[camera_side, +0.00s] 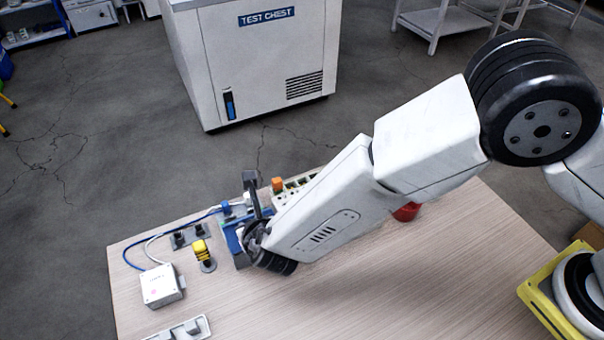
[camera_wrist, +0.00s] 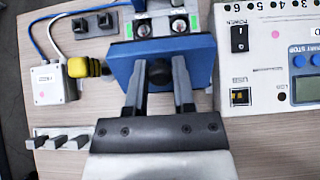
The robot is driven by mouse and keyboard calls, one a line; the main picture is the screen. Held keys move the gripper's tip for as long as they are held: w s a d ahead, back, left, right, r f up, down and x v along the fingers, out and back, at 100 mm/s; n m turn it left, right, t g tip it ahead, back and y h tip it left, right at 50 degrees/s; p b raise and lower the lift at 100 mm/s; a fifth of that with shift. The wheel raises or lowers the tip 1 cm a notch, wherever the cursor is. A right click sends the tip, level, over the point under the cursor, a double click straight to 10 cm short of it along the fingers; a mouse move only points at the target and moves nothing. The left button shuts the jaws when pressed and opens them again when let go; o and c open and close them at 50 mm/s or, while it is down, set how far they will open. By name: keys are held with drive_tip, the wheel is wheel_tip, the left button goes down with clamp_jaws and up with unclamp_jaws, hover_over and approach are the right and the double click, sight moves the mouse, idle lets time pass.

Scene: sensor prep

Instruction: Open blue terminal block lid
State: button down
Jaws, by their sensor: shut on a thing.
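The blue terminal block (camera_side: 233,240) stands on the table and is partly hidden by my arm in the side view. In the wrist view its blue lid (camera_wrist: 198,62) is a flat plate with a dark round knob (camera_wrist: 158,72). Round terminals (camera_wrist: 179,26) show beyond the lid's far edge. My gripper (camera_wrist: 159,82) has its two fingers on either side of the knob and is shut on it. In the side view the fingertips are mostly hidden by the arm. I cannot tell how far the lid is tilted.
A white instrument (camera_wrist: 268,55) with a switch and display stands close on the right. On the left are a yellow connector (camera_wrist: 80,67), a white box (camera_wrist: 54,84) with cables, and a slotted white holder (camera_wrist: 62,140). The front of the table (camera_side: 400,290) is clear.

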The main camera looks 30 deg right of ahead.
drive_tip(key=shift+s+f, duration=0.2)
drive_tip(key=shift+s, duration=0.1)
drive_tip(key=shift+s+t, duration=0.1)
drive_tip(key=shift+t, duration=0.2)
drive_tip(key=shift+s+t, duration=0.35)
drive_tip(key=shift+t, duration=0.25)
drive_tip(key=shift+s+f+t, duration=0.1)
drive_tip(key=shift+s+t, duration=0.05)
drive_tip(key=shift+t, duration=0.15)
drive_tip(key=shift+s+t, duration=0.25)
drive_tip(key=shift+t, duration=0.45)
